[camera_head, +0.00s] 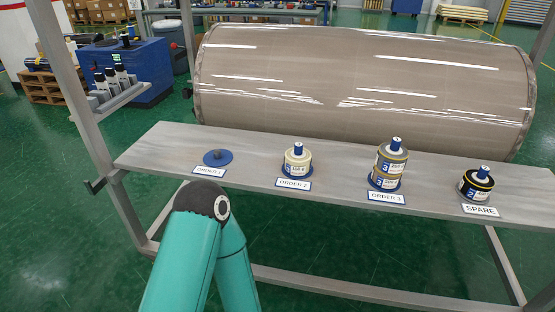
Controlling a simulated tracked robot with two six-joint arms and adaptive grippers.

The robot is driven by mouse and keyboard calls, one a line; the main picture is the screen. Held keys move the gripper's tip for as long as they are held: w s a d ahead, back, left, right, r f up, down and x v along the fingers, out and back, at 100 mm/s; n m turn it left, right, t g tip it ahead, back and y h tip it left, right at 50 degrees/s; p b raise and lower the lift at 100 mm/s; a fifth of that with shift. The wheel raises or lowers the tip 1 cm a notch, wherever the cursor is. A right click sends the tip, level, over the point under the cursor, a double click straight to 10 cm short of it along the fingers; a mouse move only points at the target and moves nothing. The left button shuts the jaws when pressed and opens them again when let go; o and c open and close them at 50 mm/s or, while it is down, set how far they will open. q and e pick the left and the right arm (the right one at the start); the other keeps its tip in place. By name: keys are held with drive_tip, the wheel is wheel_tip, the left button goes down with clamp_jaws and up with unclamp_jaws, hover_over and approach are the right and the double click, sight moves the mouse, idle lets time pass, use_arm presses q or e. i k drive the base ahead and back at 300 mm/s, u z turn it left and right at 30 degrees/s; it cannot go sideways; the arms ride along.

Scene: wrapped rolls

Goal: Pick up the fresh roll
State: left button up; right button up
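The large roll (360,85) in grey-brown glossy wrapping lies on its side behind the shelf. Small tape-like rolls stand on the grey shelf (135,158). A cream roll (297,163) sits on a blue base behind the ORDER 2 label. A stack of tan and grey rolls (389,168) stands on a blue base at ORDER 3. A black and yellow roll (474,187) stands at SPARE. The blue base (217,159) at ORDER 1 holds no roll, only a dark centre piece. Which is the fresh roll, I cannot tell. Neither gripper shows.
My teal arm links rise at the bottom, their dark joint close to the shelf's front edge. A metal post (85,125) stands at the left, with a small rack of bottles (113,90) beside it. A blue cabinet (140,70) stands behind. Bare shelf lies between the stands.

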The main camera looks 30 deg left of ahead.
sight(297, 160)
drive_tip(key=u, duration=0.05)
drive_tip(key=i, duration=0.9)
